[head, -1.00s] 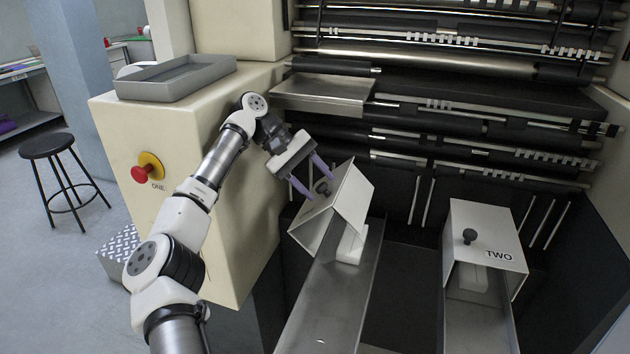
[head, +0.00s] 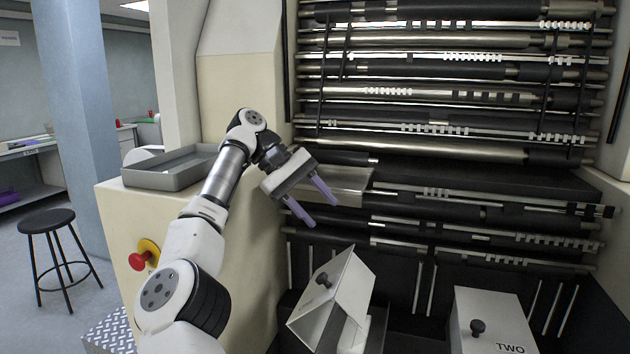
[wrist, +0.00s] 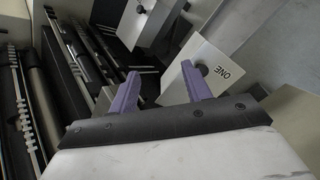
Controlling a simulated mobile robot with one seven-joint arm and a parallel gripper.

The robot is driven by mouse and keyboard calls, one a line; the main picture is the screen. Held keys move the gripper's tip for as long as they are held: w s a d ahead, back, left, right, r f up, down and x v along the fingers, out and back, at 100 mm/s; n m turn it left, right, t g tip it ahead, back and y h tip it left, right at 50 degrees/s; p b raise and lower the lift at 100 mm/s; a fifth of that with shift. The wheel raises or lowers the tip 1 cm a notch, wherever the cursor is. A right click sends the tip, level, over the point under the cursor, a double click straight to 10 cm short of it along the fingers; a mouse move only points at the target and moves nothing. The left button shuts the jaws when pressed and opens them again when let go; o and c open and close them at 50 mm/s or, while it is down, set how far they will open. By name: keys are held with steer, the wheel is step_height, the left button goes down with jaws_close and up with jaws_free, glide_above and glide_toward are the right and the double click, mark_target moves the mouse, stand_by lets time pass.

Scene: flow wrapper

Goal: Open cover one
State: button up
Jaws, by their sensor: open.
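Cover one (head: 340,284) is a white hinged cover with a dark round knob (head: 324,281). It stands tilted up in the head view, with a pale block showing under it. In the wrist view cover one (wrist: 193,83) carries the label "ONE" beside its knob (wrist: 203,69). My gripper (head: 319,206) has two purple fingers spread apart with nothing between them. It hangs above cover one, clear of the knob. The fingers also show in the wrist view (wrist: 163,90).
Cover two (head: 490,317) lies closed to the right, with its own knob. Behind is the machine's bank of rollers (head: 450,95). A grey tray (head: 172,172) sits on the cream housing at left, above a red button (head: 143,258). A metal plate (head: 345,186) is just behind my gripper.

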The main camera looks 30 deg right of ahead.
step_height(320, 180, up, 4)
steer(key=shift+r+p, duration=0.2)
steer(key=shift+p, duration=0.8)
